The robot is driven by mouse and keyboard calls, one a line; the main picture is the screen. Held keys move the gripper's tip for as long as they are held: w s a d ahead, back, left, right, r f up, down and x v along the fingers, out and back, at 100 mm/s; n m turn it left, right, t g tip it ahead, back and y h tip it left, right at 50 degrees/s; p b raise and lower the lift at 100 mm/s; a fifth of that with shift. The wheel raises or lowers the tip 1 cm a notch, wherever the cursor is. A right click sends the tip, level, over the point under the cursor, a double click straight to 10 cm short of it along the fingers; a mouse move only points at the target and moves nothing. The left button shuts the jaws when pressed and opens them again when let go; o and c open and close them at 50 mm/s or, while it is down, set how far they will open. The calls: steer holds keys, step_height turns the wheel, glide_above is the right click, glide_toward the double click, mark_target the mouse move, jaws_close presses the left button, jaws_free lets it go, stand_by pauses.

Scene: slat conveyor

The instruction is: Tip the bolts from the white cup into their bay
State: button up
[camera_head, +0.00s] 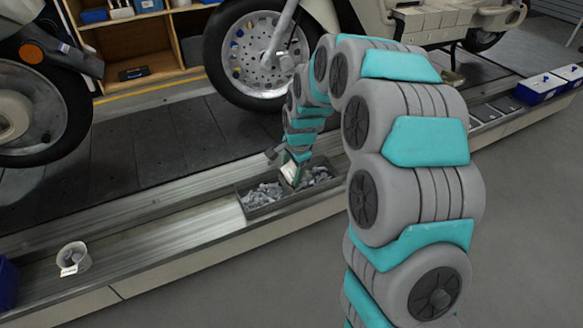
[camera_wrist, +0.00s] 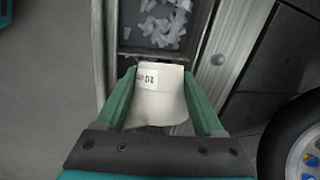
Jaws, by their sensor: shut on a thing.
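My gripper (camera_wrist: 160,88) is shut on a white cup (camera_wrist: 157,105), one green finger on each side. A small printed label shows on the cup's side, and its inside is hidden. In the head view the cup (camera_head: 289,172) appears tilted, low over the middle of a metal tray (camera_head: 243,208) set in the ledge. The tray's left bay holds a heap of grey pieces (camera_head: 263,195), and the right part holds similar pieces (camera_head: 316,177). In the wrist view pale pieces (camera_wrist: 165,25) lie in a bay beyond the cup. I cannot tell whether any are falling.
A second pale cup (camera_head: 73,258) with a label and dark grey contents stands on the ledge at left. Blue bins (camera_head: 541,88) stand at the far right. A motorbike wheel (camera_head: 262,50) stands behind on the dark slats.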

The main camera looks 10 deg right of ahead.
steer(key=shift+w+d+g+y+b, duration=0.15)
steer(key=shift+g+y+b, duration=0.2)
steer(key=shift+y, duration=0.75)
steer(key=shift+d+m+g+y+b, duration=0.1)
steer(key=shift+m+g+y+b, duration=0.2)
steer(key=shift+y+b, duration=0.75)
steer(key=shift+w+d+r+y+p, duration=0.15)
steer(key=shift+r+y+p, duration=0.15)
steer(key=shift+y+p, duration=0.2)
steer(key=y, duration=0.2)
steer(key=g+y, duration=0.1)
steer(key=shift+d+r+m, duration=0.3)
steer(key=shift+d+r, duration=0.05)
steer(key=shift+d, duration=0.05)
steer(key=shift+w+d+r+g+y, duration=0.15)
steer(key=shift+d+y, duration=0.1)
steer(key=shift+y, duration=0.4)
steer(key=shift+w+d+r+g+y, duration=0.1)
steer(key=shift+d+r+y, duration=0.1)
steer(key=shift+y, duration=0.4)
steer(key=shift+s, duration=0.1)
steer(key=shift+d+r+m+g+y, duration=0.2)
steer(key=shift+d+y, duration=0.15)
steer(key=shift+y, duration=0.4)
steer(key=shift+d+r+m+g+y, duration=0.1)
steer(key=shift+d+r+m+y, duration=0.15)
steer(key=shift+y, duration=0.5)
steer(key=shift+w+d+y, duration=0.1)
steer(key=shift+w+y, duration=0.15)
steer(key=shift+y, duration=0.15)
